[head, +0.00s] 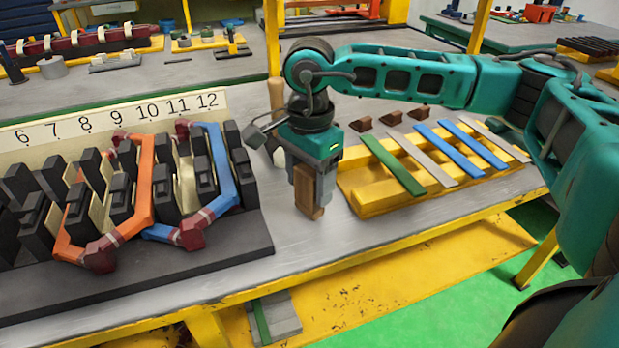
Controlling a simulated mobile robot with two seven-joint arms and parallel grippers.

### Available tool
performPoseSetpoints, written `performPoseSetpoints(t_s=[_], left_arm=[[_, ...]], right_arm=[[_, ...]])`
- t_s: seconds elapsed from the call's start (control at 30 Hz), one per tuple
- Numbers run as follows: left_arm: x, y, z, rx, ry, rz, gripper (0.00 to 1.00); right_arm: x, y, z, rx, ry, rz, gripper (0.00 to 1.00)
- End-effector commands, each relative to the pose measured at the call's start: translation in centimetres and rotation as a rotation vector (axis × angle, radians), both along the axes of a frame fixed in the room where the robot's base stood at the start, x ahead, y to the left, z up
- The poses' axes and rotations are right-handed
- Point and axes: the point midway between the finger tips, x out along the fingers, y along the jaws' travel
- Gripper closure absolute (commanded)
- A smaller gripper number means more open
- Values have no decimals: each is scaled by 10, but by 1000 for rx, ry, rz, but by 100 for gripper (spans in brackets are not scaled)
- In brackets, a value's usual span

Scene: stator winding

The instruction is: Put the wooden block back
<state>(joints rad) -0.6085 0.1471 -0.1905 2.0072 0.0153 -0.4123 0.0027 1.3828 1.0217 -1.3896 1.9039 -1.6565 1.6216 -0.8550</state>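My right gripper (318,185) points down over the grey table between the stator and a yellow rack. It is shut on the wooden block (307,193), a brown upright piece whose lower end is close to the table top. I cannot tell whether the block touches the table. My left gripper is not in view.
The black stator (240,235) with orange and blue coils stands at left, before a board numbered 6 to 12. The yellow rack (365,197) at right holds green, grey and blue strips. Small brown wedges (391,118) lie behind it. A wooden handle (276,95) stands behind my gripper.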

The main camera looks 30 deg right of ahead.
Motion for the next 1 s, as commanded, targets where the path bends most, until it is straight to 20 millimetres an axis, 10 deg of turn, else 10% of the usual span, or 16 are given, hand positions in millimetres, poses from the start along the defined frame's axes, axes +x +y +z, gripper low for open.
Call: performPoseSetpoints(t_s=[0.53, 1.0], left_arm=[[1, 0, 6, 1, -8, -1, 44], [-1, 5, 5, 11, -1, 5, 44]], right_arm=[[1, 0, 10, 1, -2, 0, 20], [1, 1, 103, 1, -3, 2, 20]])
